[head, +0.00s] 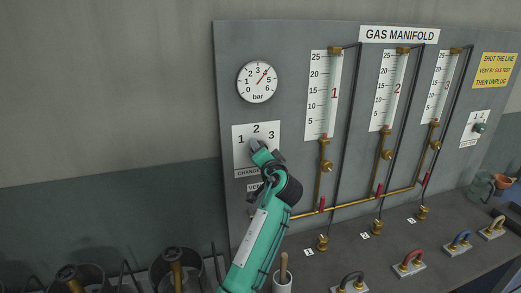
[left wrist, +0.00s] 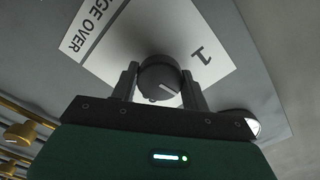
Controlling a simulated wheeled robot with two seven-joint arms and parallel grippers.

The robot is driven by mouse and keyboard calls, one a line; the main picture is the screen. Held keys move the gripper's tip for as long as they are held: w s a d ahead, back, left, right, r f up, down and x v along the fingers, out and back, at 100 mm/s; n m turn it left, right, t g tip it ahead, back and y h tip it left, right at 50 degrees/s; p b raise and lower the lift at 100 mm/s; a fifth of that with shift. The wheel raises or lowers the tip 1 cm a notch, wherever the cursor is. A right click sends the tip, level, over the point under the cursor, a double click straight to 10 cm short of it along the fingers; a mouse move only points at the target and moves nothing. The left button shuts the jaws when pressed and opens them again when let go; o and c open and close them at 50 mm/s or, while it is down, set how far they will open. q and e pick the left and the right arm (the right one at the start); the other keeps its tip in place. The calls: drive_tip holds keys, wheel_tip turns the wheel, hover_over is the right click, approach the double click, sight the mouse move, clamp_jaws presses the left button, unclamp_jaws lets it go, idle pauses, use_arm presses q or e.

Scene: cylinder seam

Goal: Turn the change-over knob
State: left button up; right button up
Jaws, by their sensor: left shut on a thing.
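The change-over knob (left wrist: 158,76) is a dark round knob on a white plate (head: 240,152) marked 1, 2 and 3, low on the left of the gas manifold panel. My left gripper (left wrist: 160,88) has a finger on each side of the knob and is shut on it. A short white mark shows on the knob's face, and the numeral 1 shows on the plate beside it. In the head view my teal left arm reaches up to the plate, and the left gripper (head: 259,149) mostly hides the knob. My right gripper is not in view.
A bar gauge (head: 257,82) sits above the plate. Flow tubes 1 (head: 323,95), 2 and 3 with brass valves and pipes stand to the right.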

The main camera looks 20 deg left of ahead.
use_arm(q)
drive_tip(key=shift+r+m+p, duration=0.1)
drive_tip(key=shift+m+p, duration=0.2)
drive_tip(key=shift+m, duration=0.6)
drive_tip(key=o, duration=1)
